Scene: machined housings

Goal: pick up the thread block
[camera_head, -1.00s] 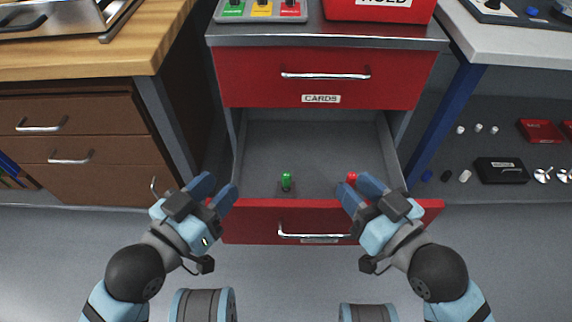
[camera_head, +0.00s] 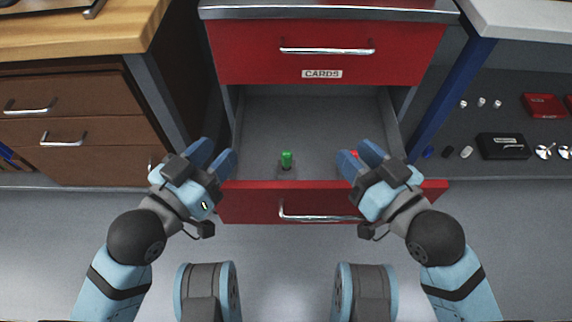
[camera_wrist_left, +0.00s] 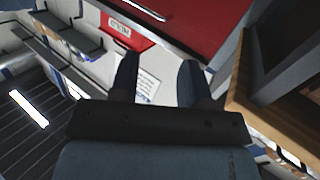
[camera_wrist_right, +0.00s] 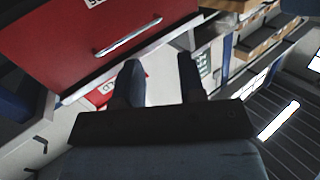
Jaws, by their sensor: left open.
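An open red drawer (camera_head: 250,203) with a grey inside holds two small things. One is a dark block with a green upright peg (camera_head: 287,158), near the middle of the drawer. The other has a red top (camera_head: 355,153) and is mostly hidden behind my right gripper. I cannot tell which is the thread block. My left gripper (camera_head: 217,158) is open and empty at the drawer's left front corner, left of the green-pegged block. My right gripper (camera_head: 358,160) is open over the front right part of the drawer, beside the red top. Neither wrist view shows the blocks.
A shut red drawer (camera_head: 250,50) labelled CARDS is above the open one. A wooden bench (camera_head: 75,40) with brown drawers stands left. Blue table legs (camera_head: 452,95) and a dark panel with small parts stand right. The floor in front is clear.

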